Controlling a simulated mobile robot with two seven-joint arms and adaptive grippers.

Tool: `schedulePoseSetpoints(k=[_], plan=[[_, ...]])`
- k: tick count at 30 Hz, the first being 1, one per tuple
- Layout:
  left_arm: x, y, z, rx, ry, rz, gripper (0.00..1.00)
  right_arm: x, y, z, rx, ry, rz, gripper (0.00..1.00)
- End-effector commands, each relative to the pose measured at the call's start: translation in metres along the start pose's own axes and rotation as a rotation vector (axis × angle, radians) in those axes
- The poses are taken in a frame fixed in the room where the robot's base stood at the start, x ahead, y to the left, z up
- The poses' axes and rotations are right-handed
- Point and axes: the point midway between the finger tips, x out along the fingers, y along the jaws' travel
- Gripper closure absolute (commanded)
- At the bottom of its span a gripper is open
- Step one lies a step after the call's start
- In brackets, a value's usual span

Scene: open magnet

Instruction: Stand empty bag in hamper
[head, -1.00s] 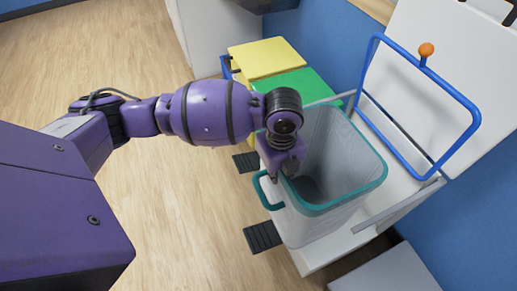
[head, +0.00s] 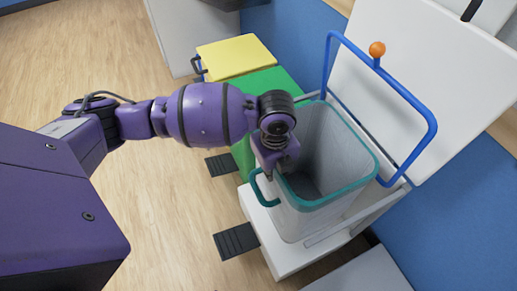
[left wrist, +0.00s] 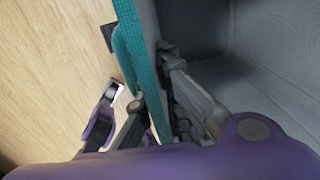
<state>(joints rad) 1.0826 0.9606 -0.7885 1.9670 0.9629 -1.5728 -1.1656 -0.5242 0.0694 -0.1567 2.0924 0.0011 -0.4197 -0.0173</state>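The grey bag (head: 335,150) has a teal rim and a teal side handle (head: 256,188). It stands open and upright, looks empty, and is over the white section of the hamper (head: 283,262). Its bottom is hidden, so I cannot tell whether it rests there. My left gripper (head: 281,172) is at the bag's near left rim. In the left wrist view the gripper (left wrist: 154,85) has one finger outside and one inside the bag wall (left wrist: 270,80), closed on it just beside the teal rim. My right gripper is out of view.
The white lid (head: 445,75) stands raised behind the bag. A blue hoop (head: 428,150) with an orange knob (head: 377,48) rises at the bag's far side. Yellow (head: 235,57) and green (head: 270,90) lids are closed. Black pedals (head: 236,241) jut out in front. Wooden floor is clear at left.

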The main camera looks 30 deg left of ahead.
Motion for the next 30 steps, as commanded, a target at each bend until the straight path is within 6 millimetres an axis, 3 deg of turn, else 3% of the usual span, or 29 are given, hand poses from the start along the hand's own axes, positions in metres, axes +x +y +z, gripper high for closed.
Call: schedulePoseSetpoints(k=[15,27,30], plan=[[0.069,0.000,0.001,0.000,-0.002,-0.003,1.00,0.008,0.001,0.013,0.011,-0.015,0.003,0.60],[0.073,0.000,0.001,0.000,-0.002,-0.004,1.00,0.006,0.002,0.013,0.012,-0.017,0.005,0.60],[0.073,0.001,0.001,0.000,-0.002,-0.002,0.82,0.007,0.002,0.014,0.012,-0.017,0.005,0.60]])
